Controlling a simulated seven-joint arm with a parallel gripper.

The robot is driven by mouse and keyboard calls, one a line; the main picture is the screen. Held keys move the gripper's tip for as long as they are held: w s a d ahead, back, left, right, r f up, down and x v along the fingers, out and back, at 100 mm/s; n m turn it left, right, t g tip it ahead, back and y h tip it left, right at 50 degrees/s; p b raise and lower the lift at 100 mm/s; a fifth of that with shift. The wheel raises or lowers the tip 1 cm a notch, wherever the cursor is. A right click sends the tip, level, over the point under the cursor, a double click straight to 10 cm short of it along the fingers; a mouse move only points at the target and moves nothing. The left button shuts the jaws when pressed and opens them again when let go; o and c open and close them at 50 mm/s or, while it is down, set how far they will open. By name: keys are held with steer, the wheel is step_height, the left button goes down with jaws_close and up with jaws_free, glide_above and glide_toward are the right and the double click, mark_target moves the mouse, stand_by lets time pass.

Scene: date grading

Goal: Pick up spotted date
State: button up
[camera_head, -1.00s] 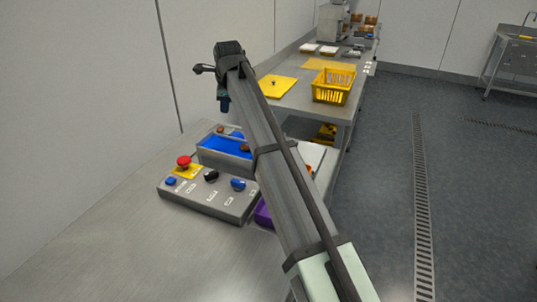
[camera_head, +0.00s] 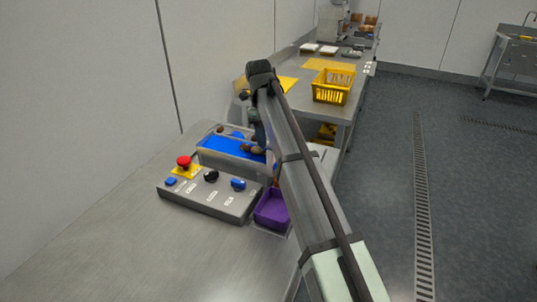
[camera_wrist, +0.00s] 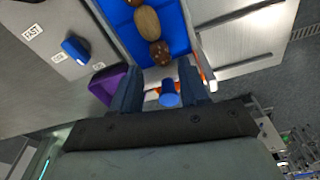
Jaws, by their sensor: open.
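The spotted date (camera_wrist: 160,52), dark brown with pale specks, lies at the near end of a blue channel (camera_wrist: 178,22) in the wrist view. A smooth tan date (camera_wrist: 147,21) lies beyond it, with another dark brown one at the top edge. My gripper (camera_wrist: 162,88) is open, its two dark fingers pointing toward the spotted date, which lies just beyond the tips. A small blue cylinder (camera_wrist: 170,94) shows between the fingers; I cannot tell what it belongs to. In the head view my gripper (camera_head: 258,143) is over the right end of the blue channel (camera_head: 228,146), partly hiding the dates.
A grey control box (camera_head: 208,196) with a red button (camera_head: 184,161) and knobs stands in front of the channel. A purple bin (camera_head: 271,208) sits at its right. A yellow basket (camera_head: 332,87) stands on the far table. The front-left tabletop is clear.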

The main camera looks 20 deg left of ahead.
steer(key=shift+d+f, duration=0.15)
steer(key=shift+f, duration=1.15)
steer(key=shift+d+f, duration=0.15)
steer(key=shift+f, duration=1.1)
steer(key=shift+c, duration=0.2)
steer(key=c, duration=0.4)
